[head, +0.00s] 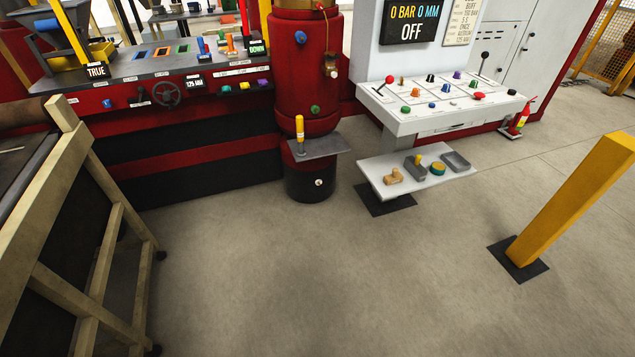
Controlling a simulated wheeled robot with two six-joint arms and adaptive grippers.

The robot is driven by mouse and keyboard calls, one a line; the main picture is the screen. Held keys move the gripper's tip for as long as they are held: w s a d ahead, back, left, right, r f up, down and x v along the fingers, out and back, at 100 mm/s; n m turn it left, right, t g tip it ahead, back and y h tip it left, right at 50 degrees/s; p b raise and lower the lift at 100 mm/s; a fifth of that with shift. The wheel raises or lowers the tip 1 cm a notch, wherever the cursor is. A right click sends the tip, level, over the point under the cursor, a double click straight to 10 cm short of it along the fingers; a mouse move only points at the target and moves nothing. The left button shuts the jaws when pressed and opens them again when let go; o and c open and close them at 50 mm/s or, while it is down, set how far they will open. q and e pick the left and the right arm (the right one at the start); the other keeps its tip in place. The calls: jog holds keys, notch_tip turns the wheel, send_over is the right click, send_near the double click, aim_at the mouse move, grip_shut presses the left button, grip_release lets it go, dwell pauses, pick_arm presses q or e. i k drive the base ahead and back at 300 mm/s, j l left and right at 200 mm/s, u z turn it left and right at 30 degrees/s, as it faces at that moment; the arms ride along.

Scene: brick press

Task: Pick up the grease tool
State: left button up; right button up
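A tool with an upright yellow handle (299,128) stands on a small grey shelf (325,146) fixed to the front of the red cylinder. It may be the grease tool, but I cannot tell for sure. On a low white shelf (387,168) lie a small tan piece (393,176), a grey block with a yellow part (415,169), a round green and yellow tin (438,168) and a grey tray (456,160). Neither of my grippers shows in the head view.
The red cylinder (305,70) stands between a red machine bench (165,80) and a white control console (445,110). A wooden-framed cart (100,215) is at the left. A yellow post (575,200) stands at the right. The grey floor (330,270) in front is clear.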

aim_at(299, 118)
jog(key=i+u, duration=0.15)
jog(key=i, duration=0.8)
